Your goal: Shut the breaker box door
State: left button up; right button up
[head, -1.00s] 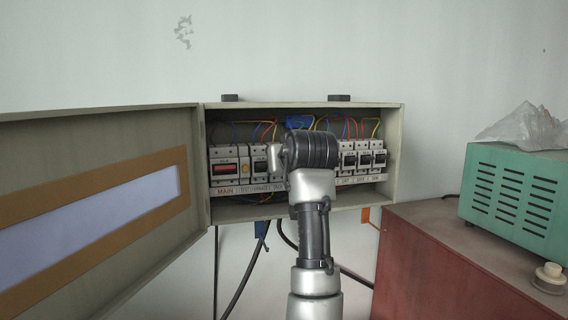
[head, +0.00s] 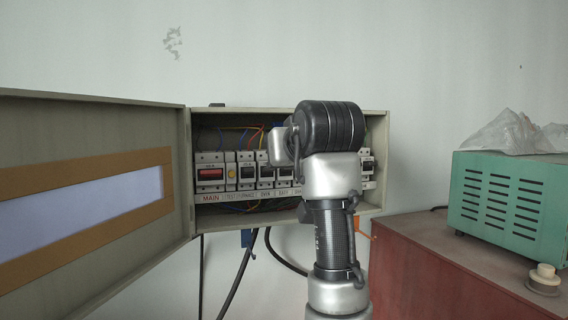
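The breaker box (head: 290,216) is mounted on the wall in the middle of the head view. Its door (head: 110,118) is wide open, swung out to the left on the box's left edge, with its inner face and a tan-framed white card (head: 90,205) showing. Inside is a row of breakers, including a red-switched main breaker (head: 210,175) at the left, with coloured wires above. One of my arms stands in front of the box's right half and hides several breakers. Neither gripper can be made out.
A red cabinet (head: 440,265) stands at the right. On it are a green vented unit (head: 505,205) with a clear plastic bag (head: 510,132) on top and a pale knob-like piece (head: 545,275). Black cables (head: 240,275) hang below the box. The space before the door looks clear.

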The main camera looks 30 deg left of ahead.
aim_at(49, 140)
jog(key=k+l, duration=0.25)
jog(key=l, duration=0.2)
jog(key=k+l, duration=0.25)
jog(key=l, duration=0.15)
jog(key=k+l, duration=0.25)
jog(key=l, duration=0.2)
jog(key=k+l, duration=0.25)
jog(key=l, duration=0.15)
